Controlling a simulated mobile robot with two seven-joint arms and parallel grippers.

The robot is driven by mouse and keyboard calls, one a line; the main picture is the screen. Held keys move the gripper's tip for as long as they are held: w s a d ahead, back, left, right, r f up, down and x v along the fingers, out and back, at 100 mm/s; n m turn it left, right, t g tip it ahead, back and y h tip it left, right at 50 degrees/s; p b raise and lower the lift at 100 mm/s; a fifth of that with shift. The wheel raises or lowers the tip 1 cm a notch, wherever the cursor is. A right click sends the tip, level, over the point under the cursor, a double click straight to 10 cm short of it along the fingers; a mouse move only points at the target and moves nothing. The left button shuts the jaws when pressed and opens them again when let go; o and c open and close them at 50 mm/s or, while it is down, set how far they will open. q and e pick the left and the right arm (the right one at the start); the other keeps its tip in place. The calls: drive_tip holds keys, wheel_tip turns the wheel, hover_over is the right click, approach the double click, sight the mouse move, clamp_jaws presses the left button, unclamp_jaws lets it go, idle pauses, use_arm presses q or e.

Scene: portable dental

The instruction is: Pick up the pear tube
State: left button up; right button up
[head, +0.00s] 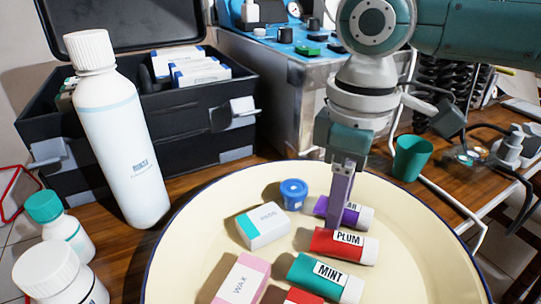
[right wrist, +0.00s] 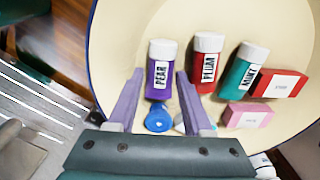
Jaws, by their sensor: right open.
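The pear tube is purple with a white cap and lies in the cream basin, partly hidden behind my right gripper's fingers in the head view (head: 355,214). In the right wrist view the pear tube (right wrist: 158,72) shows whole with its PEAR label, between the two fingers. My right gripper (head: 341,200) points down over the tube. In the right wrist view the right gripper (right wrist: 158,80) is open, with one finger on each side of the tube's lower part. I cannot tell if the fingers touch it. My left gripper is not in view.
The red plum tube (head: 340,245) and green mint tube (head: 325,278) lie close beside it. A blue round tub (head: 293,194), a white box (head: 262,226) and a pink wax box (head: 243,280) share the basin (head: 195,215). A tall white bottle (head: 122,140) stands left; a green cup (head: 411,158) stands right.

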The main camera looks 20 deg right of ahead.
clamp_jaws()
idle(0.3)
drive_tip(key=shift+r, duration=0.15)
